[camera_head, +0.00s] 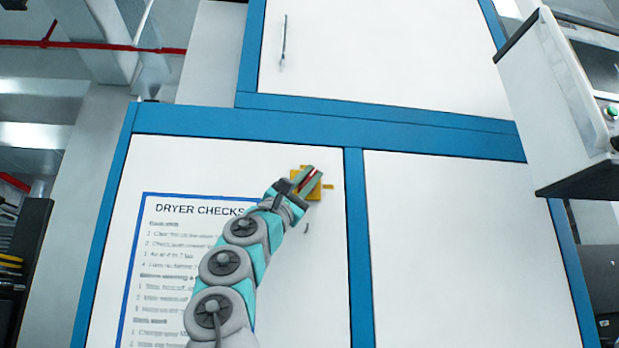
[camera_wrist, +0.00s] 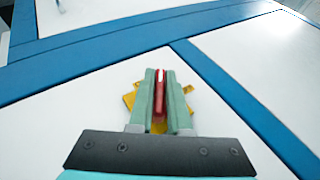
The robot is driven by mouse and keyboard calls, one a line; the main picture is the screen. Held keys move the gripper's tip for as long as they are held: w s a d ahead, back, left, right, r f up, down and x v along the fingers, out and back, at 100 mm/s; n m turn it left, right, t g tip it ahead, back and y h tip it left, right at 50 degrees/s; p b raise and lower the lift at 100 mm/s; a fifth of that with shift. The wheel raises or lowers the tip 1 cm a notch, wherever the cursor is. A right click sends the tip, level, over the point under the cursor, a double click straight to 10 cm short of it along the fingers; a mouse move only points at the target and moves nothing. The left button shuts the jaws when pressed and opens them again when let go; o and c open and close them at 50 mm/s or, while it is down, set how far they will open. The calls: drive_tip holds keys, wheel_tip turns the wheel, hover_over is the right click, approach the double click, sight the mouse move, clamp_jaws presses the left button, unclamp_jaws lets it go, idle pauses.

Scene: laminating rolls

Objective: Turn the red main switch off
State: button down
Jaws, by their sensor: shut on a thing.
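The red main switch (camera_wrist: 159,95) is a narrow red handle on a yellow plate (camera_head: 300,190), fixed to the white cabinet panel. In the wrist view its red handle lies between the two green fingers of my gripper (camera_wrist: 160,78), which are shut on it. The handle lies nearly lengthwise along the fingers. In the head view my gripper (camera_head: 311,176) reaches the plate from the lower left, and a strip of red shows between the fingers. The fingers hide much of the handle and the plate's middle. The yellow plate (camera_wrist: 129,98) shows on both sides of the fingers.
A "DRYER CHECKS" sheet (camera_head: 170,232) is on the same panel, left of my arm. Blue frame bars (camera_head: 359,250) edge the white panels. A control box (camera_head: 560,110) juts out at the upper right. The right panel (camera_head: 460,250) is bare.

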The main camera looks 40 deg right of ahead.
drive_tip(key=shift+r+m+g+y+p, duration=0.4)
drive_tip(key=shift+m+g+p, duration=0.3)
drive_tip(key=shift+p, duration=0.45)
drive_tip(key=m+g+y+p, duration=0.1)
drive_tip(key=p, duration=0.1)
drive_tip(key=shift+w+p, duration=0.1)
drive_tip(key=shift+p, duration=0.25)
drive_tip(key=m+g+y+p, duration=0.1)
drive_tip(key=p, duration=0.2)
drive_tip(key=shift+m+y+p, duration=0.3)
drive_tip(key=shift+m, duration=0.1)
drive_tip(key=shift+f+m+g+y+p, duration=0.4)
drive_tip(key=shift+g+y+p, duration=0.1)
drive_tip(key=shift+p, duration=0.05)
drive_tip(key=shift+f, duration=0.1)
drive_tip(key=c, duration=0.9)
unclamp_jaws()
drive_tip(key=shift+o, duration=0.2)
